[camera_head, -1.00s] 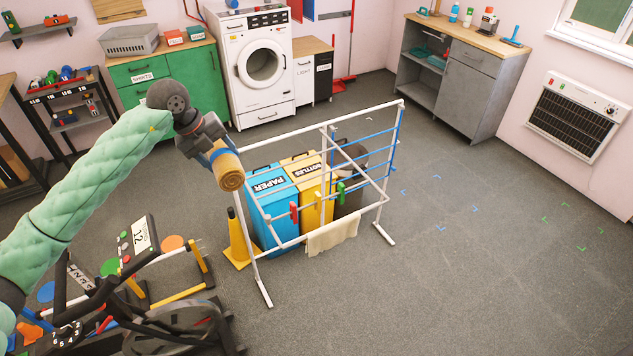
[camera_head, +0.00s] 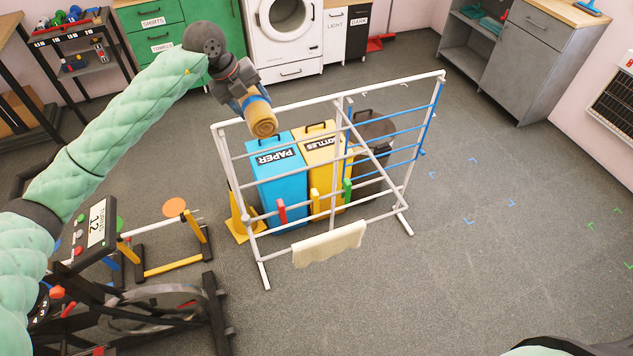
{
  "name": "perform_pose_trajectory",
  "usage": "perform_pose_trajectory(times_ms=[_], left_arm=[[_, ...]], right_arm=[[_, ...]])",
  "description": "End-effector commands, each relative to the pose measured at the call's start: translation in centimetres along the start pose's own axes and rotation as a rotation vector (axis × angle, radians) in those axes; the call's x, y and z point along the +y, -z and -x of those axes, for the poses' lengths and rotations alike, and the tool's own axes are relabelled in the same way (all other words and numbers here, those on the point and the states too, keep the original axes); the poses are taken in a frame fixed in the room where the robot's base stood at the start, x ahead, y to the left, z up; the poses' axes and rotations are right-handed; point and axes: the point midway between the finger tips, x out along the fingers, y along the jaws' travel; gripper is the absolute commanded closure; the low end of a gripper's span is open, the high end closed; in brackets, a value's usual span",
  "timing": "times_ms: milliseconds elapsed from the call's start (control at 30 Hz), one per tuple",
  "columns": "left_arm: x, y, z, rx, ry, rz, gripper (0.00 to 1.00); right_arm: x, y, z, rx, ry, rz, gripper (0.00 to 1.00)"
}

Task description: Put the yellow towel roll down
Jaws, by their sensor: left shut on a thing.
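The yellow towel roll (camera_head: 261,117) is a tan-yellow rolled cloth with a spiral end facing me. My left gripper (camera_head: 250,97) is shut on it, with a blue part showing beside the roll. The roll is held in the air and overlaps the top left part of the white drying rack (camera_head: 290,103) in the picture. I cannot tell whether it touches the rack's top rail. My right gripper is not in view; only a pale green piece shows at the bottom right edge.
Behind the rack stand a blue PAPER bin (camera_head: 277,180), a yellow BOTTLES bin (camera_head: 325,145) and a dark bin (camera_head: 372,132). A pale cloth (camera_head: 330,243) hangs on the low rail. A yellow cone (camera_head: 240,222) stands left. The floor (camera_head: 480,270) at right is clear.

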Motion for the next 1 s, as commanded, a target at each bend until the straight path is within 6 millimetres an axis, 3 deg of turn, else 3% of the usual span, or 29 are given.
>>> perform_pose_trajectory(times_ms=[200, 800, 1000], left_arm=[[0.2, 0.2, -1.5, 0.001, 0.001, -0.002, 0.69], [-4.3, 7.0, -9.7, 0.003, 0.001, -0.002, 0.69], [-4.8, 7.9, -10.9, 0.001, 0.001, -0.001, 0.69]], right_arm=[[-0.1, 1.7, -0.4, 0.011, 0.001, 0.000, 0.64], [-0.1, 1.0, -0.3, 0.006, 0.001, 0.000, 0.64], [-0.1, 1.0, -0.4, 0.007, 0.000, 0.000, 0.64]])
